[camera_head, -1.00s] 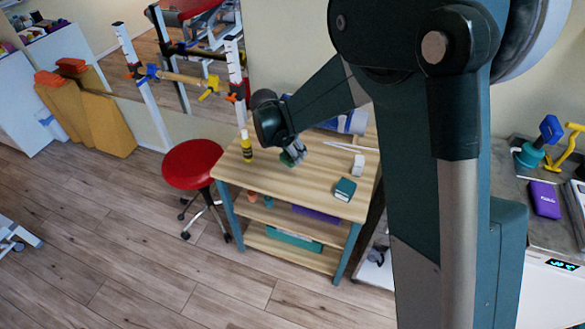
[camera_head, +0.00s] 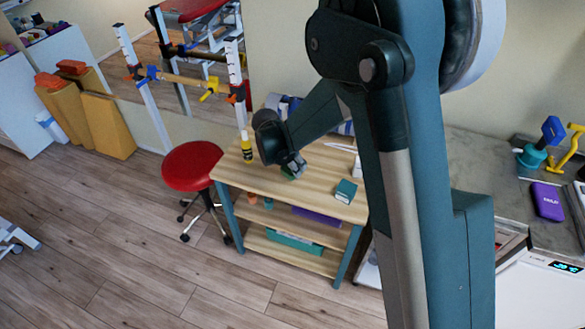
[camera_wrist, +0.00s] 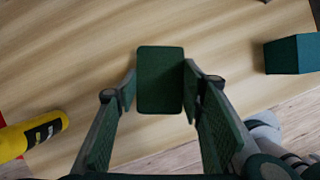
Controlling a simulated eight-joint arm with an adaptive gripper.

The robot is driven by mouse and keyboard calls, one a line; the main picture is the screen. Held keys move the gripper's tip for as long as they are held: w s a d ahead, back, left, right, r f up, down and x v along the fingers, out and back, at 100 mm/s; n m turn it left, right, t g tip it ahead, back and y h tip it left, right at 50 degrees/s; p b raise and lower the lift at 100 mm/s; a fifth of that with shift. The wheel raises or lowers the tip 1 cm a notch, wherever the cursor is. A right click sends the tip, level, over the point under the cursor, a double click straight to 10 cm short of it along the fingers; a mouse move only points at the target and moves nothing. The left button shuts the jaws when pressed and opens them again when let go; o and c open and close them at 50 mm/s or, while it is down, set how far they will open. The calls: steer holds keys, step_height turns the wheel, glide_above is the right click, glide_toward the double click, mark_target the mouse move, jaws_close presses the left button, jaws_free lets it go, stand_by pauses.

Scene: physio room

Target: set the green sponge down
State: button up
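The green sponge (camera_wrist: 160,80) is a dark green rounded block between the two fingertips of my gripper (camera_wrist: 160,88) in the wrist view. The fingers lie against its left and right sides, so my gripper is shut on it. In the head view my gripper (camera_head: 292,168) points down over the wooden table (camera_head: 265,179), with only a bit of the sponge (camera_head: 288,174) showing below it. I cannot tell whether the sponge touches the tabletop.
A yellow bottle (camera_head: 246,147) stands at the table's left; it also shows in the wrist view (camera_wrist: 30,136). A teal box (camera_head: 346,191) sits at the front right. Bare wood lies between them. A red stool (camera_head: 192,166) stands left of the table.

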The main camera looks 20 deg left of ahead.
steer(key=shift+f, duration=0.65)
steer(key=shift+f, duration=0.15)
steer(key=o, duration=0.6)
steer(key=shift+o, duration=0.2)
steer(key=p+v, duration=0.1)
steer(key=v, duration=1.1)
steer(key=shift+p, duration=0.4)
steer(key=shift+r, duration=0.2)
